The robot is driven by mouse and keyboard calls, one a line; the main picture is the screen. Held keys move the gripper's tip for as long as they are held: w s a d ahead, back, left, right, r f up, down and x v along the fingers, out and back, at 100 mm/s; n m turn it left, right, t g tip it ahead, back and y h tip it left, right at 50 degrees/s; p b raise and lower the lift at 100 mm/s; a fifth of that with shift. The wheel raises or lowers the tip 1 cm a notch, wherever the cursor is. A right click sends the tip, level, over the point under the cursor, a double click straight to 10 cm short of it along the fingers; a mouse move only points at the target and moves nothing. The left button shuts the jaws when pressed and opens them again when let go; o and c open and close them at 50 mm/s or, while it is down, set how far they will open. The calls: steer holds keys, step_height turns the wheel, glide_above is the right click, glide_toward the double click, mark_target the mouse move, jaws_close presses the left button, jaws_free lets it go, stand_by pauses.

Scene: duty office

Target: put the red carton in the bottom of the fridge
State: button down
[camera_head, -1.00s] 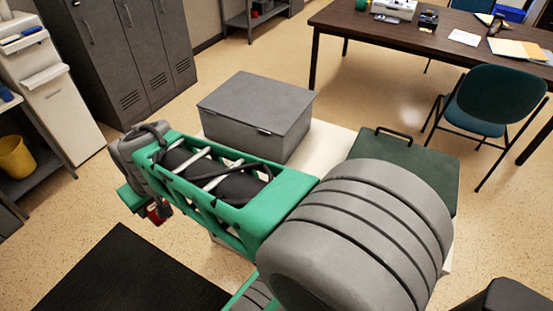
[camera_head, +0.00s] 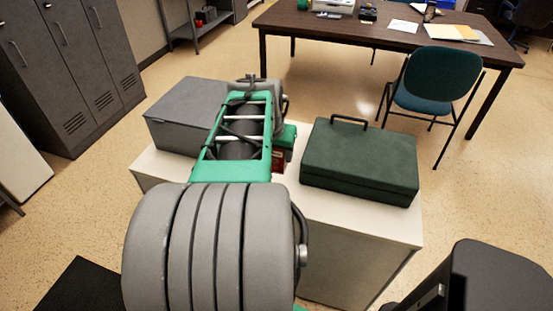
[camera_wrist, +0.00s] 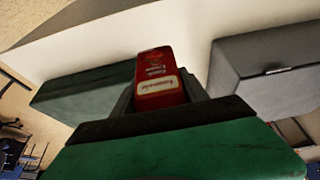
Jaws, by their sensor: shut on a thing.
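The red carton (camera_wrist: 155,68) with white labels is between the fingers of my gripper (camera_wrist: 158,92) in the wrist view. My gripper is shut on it. In the head view only a small dark red part of the carton (camera_head: 278,160) shows beside my green arm link. It is over the white cabinet, in the gap between a grey box and a dark green case. I cannot tell its height above the top. No open fridge or fridge inside shows; I cannot tell whether the white cabinet (camera_head: 340,255) is the fridge.
The grey box (camera_head: 180,105) and the dark green case (camera_head: 360,160) stand on the cabinet, either side of my arm. A teal chair (camera_head: 440,85) and brown table (camera_head: 350,30) are behind. Grey lockers (camera_head: 75,70) and a white panel (camera_head: 18,155) are at left. Floor between is clear.

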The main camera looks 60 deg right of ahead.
steer(key=w+d+f+p, duration=0.1)
steer(key=w+d+f, duration=0.8)
steer(key=d+f, duration=0.1)
steer(key=shift+w, duration=0.3)
step_height(320, 180, down, 3)
steer(key=shift+r+p, duration=0.2)
steer(key=shift+p, duration=0.25)
steer(key=shift+f, duration=0.35)
steer(key=c, duration=0.6)
jaws_free()
